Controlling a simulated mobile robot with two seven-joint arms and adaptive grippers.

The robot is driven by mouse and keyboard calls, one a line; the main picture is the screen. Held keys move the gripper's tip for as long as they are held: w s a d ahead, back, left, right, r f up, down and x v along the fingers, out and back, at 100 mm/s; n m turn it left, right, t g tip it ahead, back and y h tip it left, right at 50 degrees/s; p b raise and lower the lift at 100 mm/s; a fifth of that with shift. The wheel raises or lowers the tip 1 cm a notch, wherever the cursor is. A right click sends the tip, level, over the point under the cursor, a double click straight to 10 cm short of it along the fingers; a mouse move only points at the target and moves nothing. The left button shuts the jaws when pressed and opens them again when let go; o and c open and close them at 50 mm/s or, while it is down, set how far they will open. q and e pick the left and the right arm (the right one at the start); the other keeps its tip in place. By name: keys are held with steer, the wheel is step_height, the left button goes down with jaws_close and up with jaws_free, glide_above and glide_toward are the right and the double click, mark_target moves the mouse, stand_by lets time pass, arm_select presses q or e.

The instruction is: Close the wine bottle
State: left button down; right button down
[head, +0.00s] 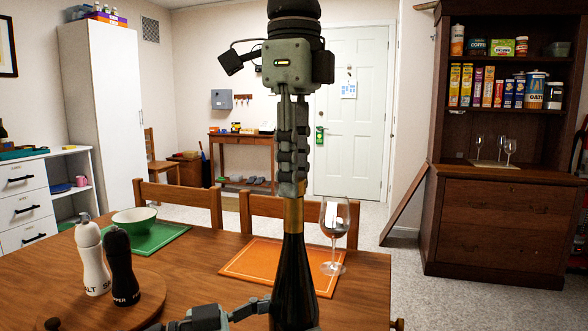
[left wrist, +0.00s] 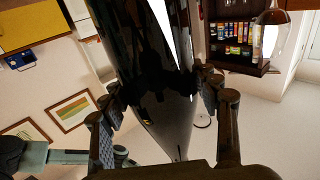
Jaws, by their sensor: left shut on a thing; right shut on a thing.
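A dark wine bottle (head: 293,280) with a gold neck (head: 293,216) stands upright at the table's front. My right gripper (head: 291,188) points straight down above it, its fingers closed together at the bottle's mouth. The fingers hide the cork they hold, so I cannot tell how the cork sits in the mouth. My left gripper (head: 246,312) comes in low from the left and is shut around the bottle's body. The left wrist view shows the dark bottle (left wrist: 150,55) between the fingers of the left gripper (left wrist: 160,88).
A wine glass (head: 334,220) stands on an orange placemat (head: 245,262) just right of and behind the bottle. Salt (head: 92,262) and pepper (head: 121,268) mills stand at the left. A hutch (head: 500,222) stands at the right.

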steer(key=c, duration=1.1)
jaws_free()
steer(key=shift+c, duration=0.2)
step_height(320, 180, up, 12)
arm_select(q)
steer(key=shift+c, duration=1.6)
jaws_free()
steer(key=v, duration=1.2)
